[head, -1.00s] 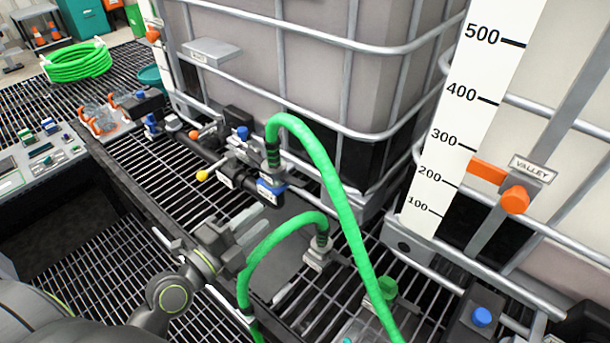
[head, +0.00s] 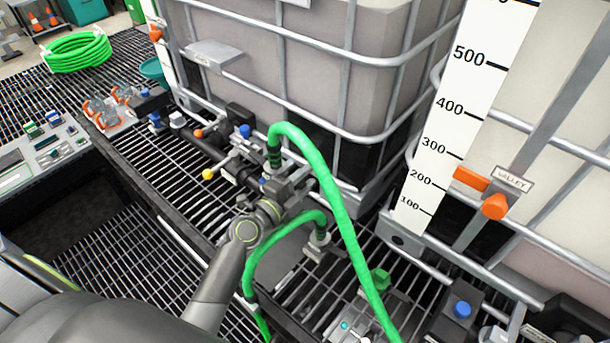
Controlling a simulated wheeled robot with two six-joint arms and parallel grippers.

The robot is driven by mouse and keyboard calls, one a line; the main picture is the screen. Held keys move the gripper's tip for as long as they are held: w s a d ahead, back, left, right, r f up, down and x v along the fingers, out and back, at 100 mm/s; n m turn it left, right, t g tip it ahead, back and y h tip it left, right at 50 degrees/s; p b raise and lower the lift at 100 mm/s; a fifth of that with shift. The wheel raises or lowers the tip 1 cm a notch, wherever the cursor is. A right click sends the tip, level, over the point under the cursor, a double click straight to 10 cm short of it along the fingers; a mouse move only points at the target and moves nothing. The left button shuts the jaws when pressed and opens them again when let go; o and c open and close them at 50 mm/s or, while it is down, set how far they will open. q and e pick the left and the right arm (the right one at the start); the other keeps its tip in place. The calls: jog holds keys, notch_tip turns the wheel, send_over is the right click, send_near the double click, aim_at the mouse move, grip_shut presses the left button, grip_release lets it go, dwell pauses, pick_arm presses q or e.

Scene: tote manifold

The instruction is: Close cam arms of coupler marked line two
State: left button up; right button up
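The coupler (head: 273,163) sits on the manifold at the lower end of a green hose (head: 325,185) that arches up and over to the right. Its cam arms and any line marking are hidden or too small to read, with a bit of blue showing beside my gripper. My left gripper (head: 290,182) is at the coupler, just right of and below the hose end, overlapping its lower part. Whether its fingers touch the coupler, or are open or shut, I cannot tell. My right gripper is not in view.
A second green hose (head: 265,255) ends at a grey fitting (head: 318,243) on the grating just right of my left arm. A yellow-knobbed valve handle (head: 208,174) is left of the coupler. The caged tank (head: 300,75) stands close behind. Open grating lies at left.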

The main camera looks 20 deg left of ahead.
pick_arm(q)
grip_shut()
jog(key=shift+n, duration=0.3)
dwell(0.3)
jog(key=shift+w+a+r+n+b, duration=0.15)
jog(key=shift+a+r+n+b, duration=0.35)
jog(key=shift+n, duration=1.35)
jog(key=shift+w+a+r+n+b, duration=0.2)
jog(key=shift+a+r+n+b, duration=0.25)
jog(key=shift+n, duration=1.45)
jog(key=shift+w+a+r+n+b, duration=0.15)
jog(key=shift+a+r+n+b, duration=0.3)
jog(key=shift+n, duration=1.4)
jog(key=shift+r, duration=0.15)
grip_release()
jog(key=shift+d, duration=0.1)
